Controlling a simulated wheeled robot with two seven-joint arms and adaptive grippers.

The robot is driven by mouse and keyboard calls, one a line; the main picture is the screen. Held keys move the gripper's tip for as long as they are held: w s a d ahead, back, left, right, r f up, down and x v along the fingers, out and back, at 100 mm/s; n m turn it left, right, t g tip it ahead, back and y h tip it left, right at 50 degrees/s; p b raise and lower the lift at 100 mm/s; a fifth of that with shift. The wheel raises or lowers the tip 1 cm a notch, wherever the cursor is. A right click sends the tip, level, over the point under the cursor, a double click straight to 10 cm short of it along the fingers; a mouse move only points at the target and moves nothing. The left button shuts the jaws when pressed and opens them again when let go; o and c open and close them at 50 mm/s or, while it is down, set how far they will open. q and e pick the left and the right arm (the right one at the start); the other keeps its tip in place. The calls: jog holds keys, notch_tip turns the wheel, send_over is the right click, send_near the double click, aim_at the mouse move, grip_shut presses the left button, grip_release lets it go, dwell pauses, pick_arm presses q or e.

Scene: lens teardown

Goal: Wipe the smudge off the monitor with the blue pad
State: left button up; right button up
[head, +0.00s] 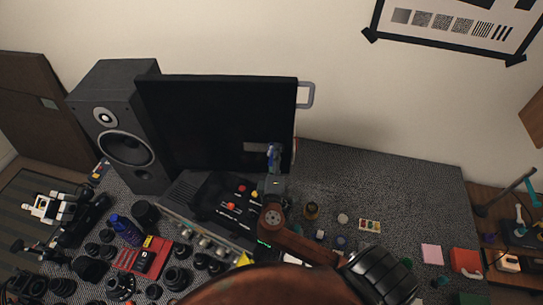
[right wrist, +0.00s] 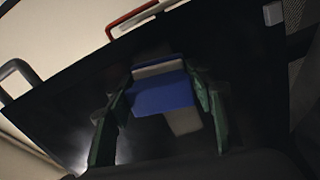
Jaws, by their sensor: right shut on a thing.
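The black monitor (head: 205,115) stands upright at the back of the table, beside a speaker. A grey smudge (head: 254,147) shows on the lower right of its screen. My right gripper (head: 272,162) is in front of that part of the screen, shut on the blue pad (head: 271,152). In the right wrist view the blue pad (right wrist: 160,95) sits between the green-tinted fingers, in front of the dark screen. A grey patch (right wrist: 184,121), likely the smudge, shows beside the pad and partly behind it. Whether the pad touches the screen I cannot tell. My left gripper is out of view.
A large dark speaker (head: 120,125) stands left of the monitor. A black device with red knobs (head: 231,206) sits below the screen. Lenses and small parts crowd the front left. A red box (head: 466,262) lies at the right. The grey mat (head: 385,180) is clear at the back right.

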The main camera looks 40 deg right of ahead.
aim_at(243, 147)
jog(key=shift+s+d, duration=0.5)
jog(key=shift+d, duration=0.2)
jog(key=shift+s+d, duration=0.5)
jog(key=shift+d, duration=0.15)
jog(key=shift+w+a+b, duration=0.15)
jog(key=shift+w+a, duration=0.65)
jog(key=shift+a, duration=0.25)
jog(key=shift+w+a+b, duration=0.1)
jog(key=shift+w+a, duration=0.65)
jog(key=shift+a, duration=0.25)
jog(key=shift+w+a+b, duration=0.15)
jog(key=shift+w+a, duration=0.65)
jog(key=shift+a, duration=0.25)
jog(key=shift+w+a+b, duration=0.2)
jog(key=shift+w+a, duration=0.4)
jog(key=shift+a, duration=0.2)
jog(key=shift+w+a+b, duration=0.15)
jog(key=shift+w+a, duration=0.45)
jog(key=shift+a, duration=0.15)
jog(key=shift+w+a+b, duration=0.45)
jog(key=shift+w+a, duration=0.7)
jog(key=shift+a, duration=0.25)
jog(key=shift+v, duration=2.95)
